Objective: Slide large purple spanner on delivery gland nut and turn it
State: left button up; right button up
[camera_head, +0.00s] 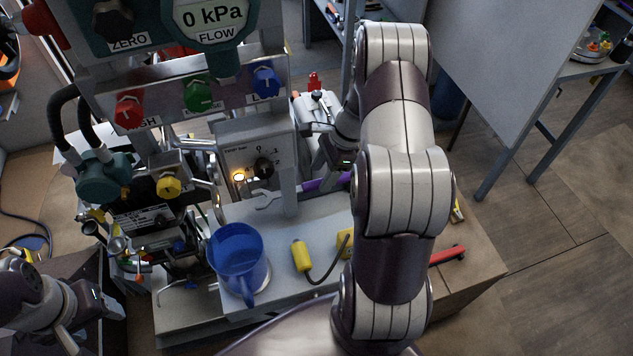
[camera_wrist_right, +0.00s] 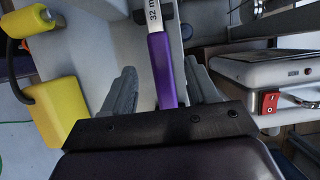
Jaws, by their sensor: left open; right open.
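The large purple spanner lies on the grey bench top; its purple handle (camera_head: 325,184) and steel open jaw (camera_head: 267,200) show in the head view, the jaw pointing left. My left gripper (camera_head: 92,318) is open and empty at the lower left. I cannot tell which fitting is the delivery gland nut.
A blue mug (camera_head: 238,262) stands at the bench front. A yellow corded piece (camera_head: 301,255) lies right of it, also seen in the right wrist view (camera_wrist_right: 58,112). The pump and valve rig (camera_head: 150,215) crowds the left. A red-handled tool (camera_head: 447,255) lies at right.

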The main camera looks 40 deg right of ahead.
aim_at(305, 188)
jog(key=shift+x, duration=1.3)
jog(key=shift+d+f, duration=0.1)
jog(key=shift+f, duration=0.1)
grip_shut()
